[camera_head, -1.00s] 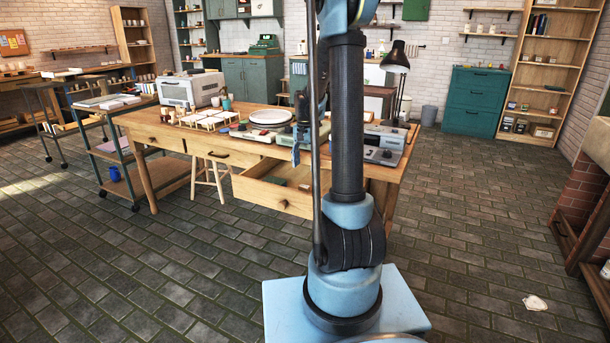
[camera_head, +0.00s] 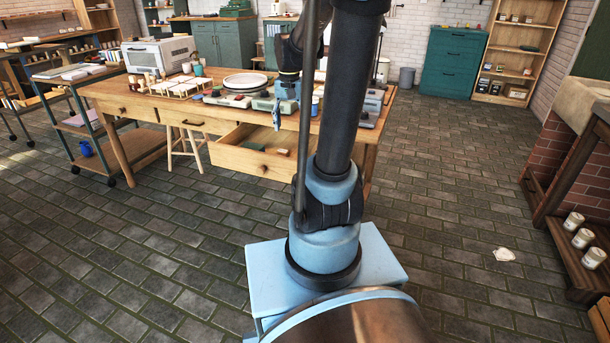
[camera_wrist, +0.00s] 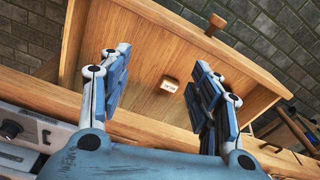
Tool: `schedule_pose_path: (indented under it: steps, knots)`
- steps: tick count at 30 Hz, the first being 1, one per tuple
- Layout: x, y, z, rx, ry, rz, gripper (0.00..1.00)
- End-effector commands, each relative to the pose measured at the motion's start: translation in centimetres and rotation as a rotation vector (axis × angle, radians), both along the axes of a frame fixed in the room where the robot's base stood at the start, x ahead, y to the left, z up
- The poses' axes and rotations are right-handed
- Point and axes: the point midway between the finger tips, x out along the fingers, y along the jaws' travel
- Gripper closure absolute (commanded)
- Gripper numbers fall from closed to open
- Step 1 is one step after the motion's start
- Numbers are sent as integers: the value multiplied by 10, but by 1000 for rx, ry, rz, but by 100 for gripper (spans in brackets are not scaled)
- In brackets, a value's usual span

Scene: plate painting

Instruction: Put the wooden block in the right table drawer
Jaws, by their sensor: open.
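The open right table drawer (camera_head: 264,168) sticks out from the front of the wooden table and also shows in the wrist view (camera_wrist: 145,100). A small tan block with a pale face (camera_wrist: 170,85), apparently the wooden block, lies on the drawer floor in the wrist view. It is beneath and between my spread fingers, apart from both. My gripper (camera_wrist: 160,88) is open and empty, above the drawer with its fingers pointing down. In the head view my gripper (camera_head: 277,120) is near the table's front edge. The block cannot be told clearly there.
The table top (camera_head: 150,100) holds a white plate (camera_head: 246,80), pale tiles and small devices. A wheeled cart (camera_head: 95,120) stands left.

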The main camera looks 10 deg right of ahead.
Motion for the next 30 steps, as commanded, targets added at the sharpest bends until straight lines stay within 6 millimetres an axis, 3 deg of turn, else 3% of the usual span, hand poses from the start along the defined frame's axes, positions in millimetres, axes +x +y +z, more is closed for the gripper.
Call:
schedule_pose_path:
  steps: [8,18,24,30]
  knots:
    - [-73,0,-3,-11,-36,114,43]
    - [-150,0,-28,-29,-78,255,43]
    - [-188,0,-52,-42,-101,333,43]
    - [-209,-1,-70,-51,-117,385,43]
